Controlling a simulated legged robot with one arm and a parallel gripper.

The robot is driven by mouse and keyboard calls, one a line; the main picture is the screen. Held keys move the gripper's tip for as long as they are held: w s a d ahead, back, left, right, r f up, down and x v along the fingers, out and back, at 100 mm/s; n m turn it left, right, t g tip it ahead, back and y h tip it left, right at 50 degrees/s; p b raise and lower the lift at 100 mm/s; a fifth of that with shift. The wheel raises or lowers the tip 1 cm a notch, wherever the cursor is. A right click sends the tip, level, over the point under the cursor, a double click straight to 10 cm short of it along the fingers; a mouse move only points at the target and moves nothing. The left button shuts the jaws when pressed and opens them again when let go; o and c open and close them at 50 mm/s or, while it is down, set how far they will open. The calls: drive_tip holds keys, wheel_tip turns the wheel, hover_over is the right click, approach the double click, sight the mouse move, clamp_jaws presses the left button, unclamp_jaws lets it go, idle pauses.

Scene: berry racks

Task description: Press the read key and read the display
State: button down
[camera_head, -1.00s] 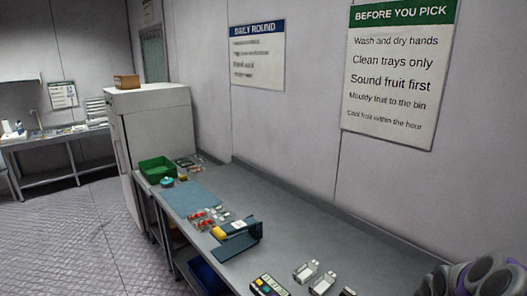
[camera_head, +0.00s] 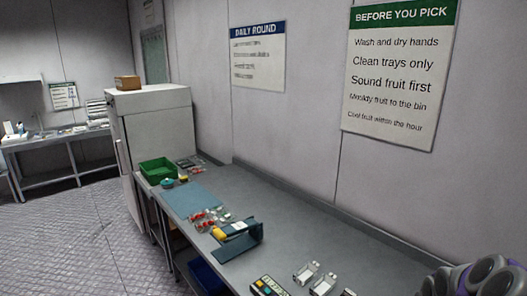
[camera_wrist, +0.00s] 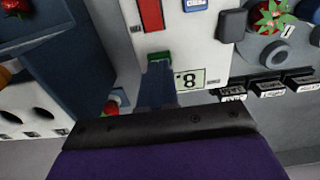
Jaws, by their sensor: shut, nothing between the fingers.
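In the wrist view a white device panel (camera_wrist: 206,35) fills the upper middle. Its small pale display (camera_wrist: 190,80) shows a dark digit 8, with a smaller mark beside it. A green key (camera_wrist: 158,56) sits just left of the display, partly covered by my fingertips. My gripper (camera_wrist: 158,68) is shut and empty, with its blue fingers at the green key. I cannot tell whether they touch it or press it. I cannot read which key is the read key. The gripper itself is outside the head view.
In the wrist view a berry with green leaves (camera_wrist: 272,18) lies on a round grey part at upper right. Dark labelled blocks (camera_wrist: 268,88) stand below it. In the head view the long grey bench (camera_head: 310,236) holds a green crate (camera_head: 158,170), a blue mat (camera_head: 190,198) and small items.

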drive_tip(key=shift+f+b, duration=0.3)
drive_tip(key=shift+f, duration=0.6)
idle(0.5)
wheel_tip(320, 180, up, 8)
drive_tip(key=p, duration=0.2)
idle(1.0)
drive_tip(key=shift+a+r, duration=0.1)
drive_tip(key=s+a+r+n, duration=0.2)
drive_tip(key=s+a+r, duration=0.15)
drive_tip(key=a, duration=0.25)
drive_tip(key=s+a+r+n+b, duration=0.1)
drive_tip(key=s+a+r+n, duration=0.1)
drive_tip(key=a+r, duration=0.3)
drive_tip(key=s+a+r+n, duration=0.1)
drive_tip(key=s+a+r, duration=0.1)
drive_tip(key=a, duration=0.4)
drive_tip(key=s+a+r+n, duration=0.1)
drive_tip(key=s+a, duration=0.2)
drive_tip(key=s, duration=0.3)
drive_tip(key=s+a+r+n+g, duration=0.1)
drive_tip(key=s+a+n, duration=0.1)
drive_tip(key=s, duration=0.5)
drive_tip(key=s+a+r+n+b, duration=0.1)
drive_tip(key=s+a, duration=0.3)
drive_tip(key=s, duration=0.2)
drive_tip(key=shift+s+a+r+n+g, duration=0.15)
drive_tip(key=shift+a+n+g, duration=0.2)
drive_tip(key=shift+n+g, duration=0.05)
drive_tip(key=shift+d, duration=0.1)
